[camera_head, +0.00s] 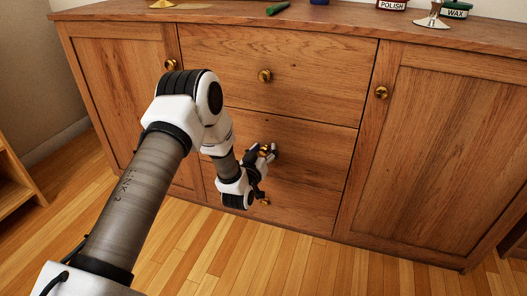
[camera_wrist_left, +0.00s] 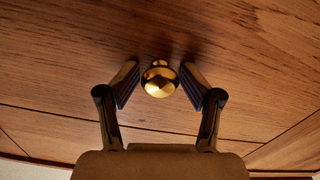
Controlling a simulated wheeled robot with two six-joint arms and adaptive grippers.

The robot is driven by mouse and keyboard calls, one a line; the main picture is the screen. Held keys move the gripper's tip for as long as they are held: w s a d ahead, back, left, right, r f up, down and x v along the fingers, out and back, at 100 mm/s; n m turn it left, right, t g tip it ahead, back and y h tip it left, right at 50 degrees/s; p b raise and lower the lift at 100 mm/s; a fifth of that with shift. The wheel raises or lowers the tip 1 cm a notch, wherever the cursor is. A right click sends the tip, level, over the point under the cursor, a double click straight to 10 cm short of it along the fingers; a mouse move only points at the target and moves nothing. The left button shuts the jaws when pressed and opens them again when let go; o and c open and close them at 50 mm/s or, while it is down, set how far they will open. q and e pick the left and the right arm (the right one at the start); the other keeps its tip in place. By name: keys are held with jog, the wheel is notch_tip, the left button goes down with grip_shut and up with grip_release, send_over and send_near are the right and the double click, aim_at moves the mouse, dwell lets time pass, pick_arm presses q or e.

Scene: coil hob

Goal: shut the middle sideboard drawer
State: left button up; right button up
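The wooden sideboard (camera_head: 440,140) has a middle column of drawers with brass knobs. The middle drawer (camera_head: 315,145) lies below the top drawer (camera_head: 300,60) and looks about level with its neighbours; I cannot tell whether a small gap remains. My left gripper (camera_head: 268,150) is at the middle drawer's front and mostly covers its knob. In the left wrist view, the brass knob (camera_wrist_left: 160,80) sits between the two open fingertips of the left gripper (camera_wrist_left: 160,85), with a narrow space on each side. My right gripper is not in view.
The bottom drawer's knob (camera_head: 265,202) is just below my left gripper. Cupboard doors flank the drawers. A polish jar (camera_head: 392,5), a wax jar (camera_head: 456,10) and a green object (camera_head: 277,8) stand or lie on top. The wooden floor (camera_head: 300,265) in front is clear.

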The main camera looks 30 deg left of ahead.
pick_arm(q)
jog(key=v, duration=1.2)
